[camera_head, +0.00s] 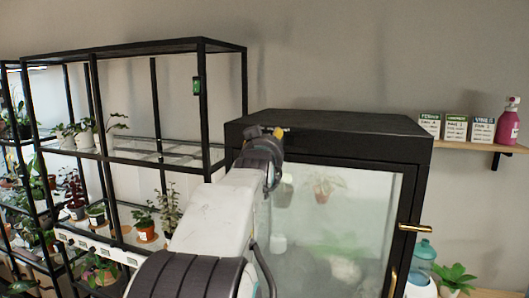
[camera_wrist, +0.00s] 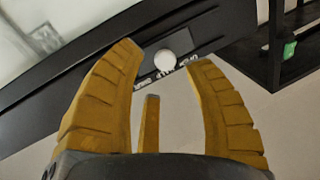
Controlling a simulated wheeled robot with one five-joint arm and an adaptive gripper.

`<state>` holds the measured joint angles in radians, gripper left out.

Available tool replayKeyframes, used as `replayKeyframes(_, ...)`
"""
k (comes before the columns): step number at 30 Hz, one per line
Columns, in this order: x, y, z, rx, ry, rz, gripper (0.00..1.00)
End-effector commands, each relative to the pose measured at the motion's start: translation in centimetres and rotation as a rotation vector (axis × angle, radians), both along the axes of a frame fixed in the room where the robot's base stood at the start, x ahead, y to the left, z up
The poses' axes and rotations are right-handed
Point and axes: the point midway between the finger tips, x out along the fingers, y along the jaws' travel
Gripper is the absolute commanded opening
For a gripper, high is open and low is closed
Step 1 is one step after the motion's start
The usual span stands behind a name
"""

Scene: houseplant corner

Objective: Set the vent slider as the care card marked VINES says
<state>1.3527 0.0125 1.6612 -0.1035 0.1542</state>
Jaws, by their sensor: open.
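The vent slider's round white knob (camera_wrist: 165,60) sits on a dark strip with small white lettering on the black cabinet; the lettering is only partly legible. My gripper (camera_wrist: 165,72) is open, its yellow fingers spread on either side of the knob in the wrist view. I cannot tell whether any finger touches it. In the head view my gripper (camera_head: 278,132) is at the upper front edge of the cabinet (camera_head: 330,125), mostly hidden by my wrist, and the slider is hidden. The care card marked VINES (camera_head: 482,130) stands rightmost of three cards; its lower lines are too small to read surely.
The cards stand on a wall shelf (camera_head: 508,148) beside a pink bottle (camera_head: 508,122). The cabinet's glass door (camera_head: 340,215) has a protruding brass handle (camera_head: 415,228). A black plant rack (camera_head: 150,105) stands to the left, with a green device (camera_head: 196,87) on its post.

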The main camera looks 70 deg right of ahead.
Motion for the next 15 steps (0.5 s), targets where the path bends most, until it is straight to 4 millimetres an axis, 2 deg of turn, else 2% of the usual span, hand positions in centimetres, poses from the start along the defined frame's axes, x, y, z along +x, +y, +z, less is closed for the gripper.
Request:
replayKeyframes(6, -0.8, 3.7, 0.1, -0.002, 0.000, 0.001, 0.47)
replayKeyframes(15, -1.5, 7.0, 0.0, -0.001, 0.000, 0.001, 0.47)
